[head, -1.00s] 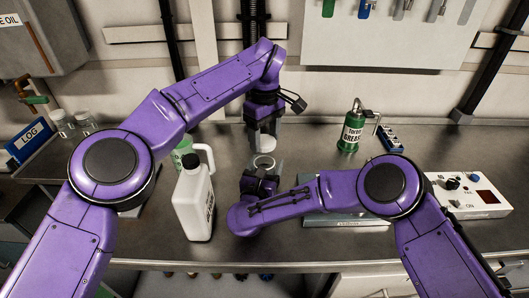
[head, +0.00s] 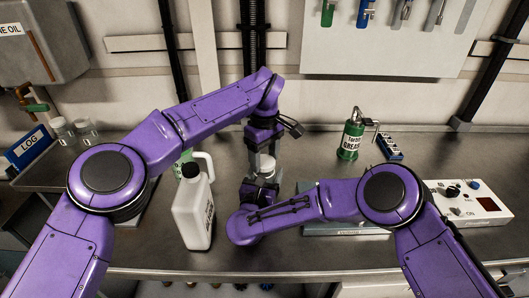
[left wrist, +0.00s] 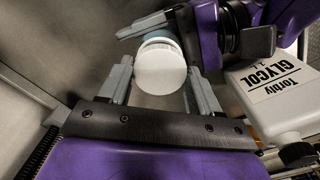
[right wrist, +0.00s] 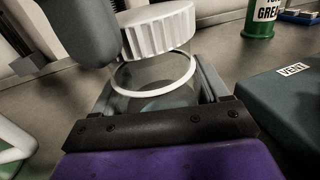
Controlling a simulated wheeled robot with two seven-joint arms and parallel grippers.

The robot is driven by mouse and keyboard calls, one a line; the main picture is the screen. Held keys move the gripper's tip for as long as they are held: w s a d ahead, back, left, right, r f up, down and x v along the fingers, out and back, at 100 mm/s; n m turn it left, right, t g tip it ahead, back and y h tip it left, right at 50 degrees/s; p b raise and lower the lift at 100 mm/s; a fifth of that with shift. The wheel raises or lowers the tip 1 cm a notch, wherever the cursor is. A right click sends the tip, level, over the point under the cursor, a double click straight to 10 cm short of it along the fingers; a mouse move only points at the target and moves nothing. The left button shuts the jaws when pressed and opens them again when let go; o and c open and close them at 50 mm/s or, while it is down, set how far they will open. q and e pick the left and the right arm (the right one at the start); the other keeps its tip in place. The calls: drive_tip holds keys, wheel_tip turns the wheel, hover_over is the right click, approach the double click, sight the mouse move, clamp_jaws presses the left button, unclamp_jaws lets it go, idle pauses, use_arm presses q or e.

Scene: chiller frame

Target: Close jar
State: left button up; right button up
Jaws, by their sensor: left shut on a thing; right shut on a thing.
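A clear glass jar (right wrist: 150,98) with a white ring stands between the fingers of my right gripper (right wrist: 158,88), which is shut on it. My right gripper also shows low in the head view (head: 259,186). A white ribbed lid (right wrist: 160,30) is directly over the jar's mouth; I cannot tell whether it is seated. My left gripper (head: 264,152) is shut on the lid from above. In the left wrist view the lid's round white top (left wrist: 160,68) sits between the left fingers. The jar's lower part is partly hidden by my right gripper.
A white glycol jug (head: 194,210) stands close left of the grippers. A green grease can (head: 351,138) and a blue rack (head: 389,147) stand at the back right. A control box (head: 470,202) is at the right. Two small jars (head: 63,130) stand at the far left.

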use_arm(q)
drive_tip(key=shift+f, duration=0.65)
idle(0.4)
use_arm(e)
clamp_jaws()
use_arm(q)
drive_tip(key=m, duration=0.6)
drive_tip(key=o, duration=1)
drive_tip(key=shift+r, duration=2.25)
drive_tip(key=shift+c, duration=0.4)
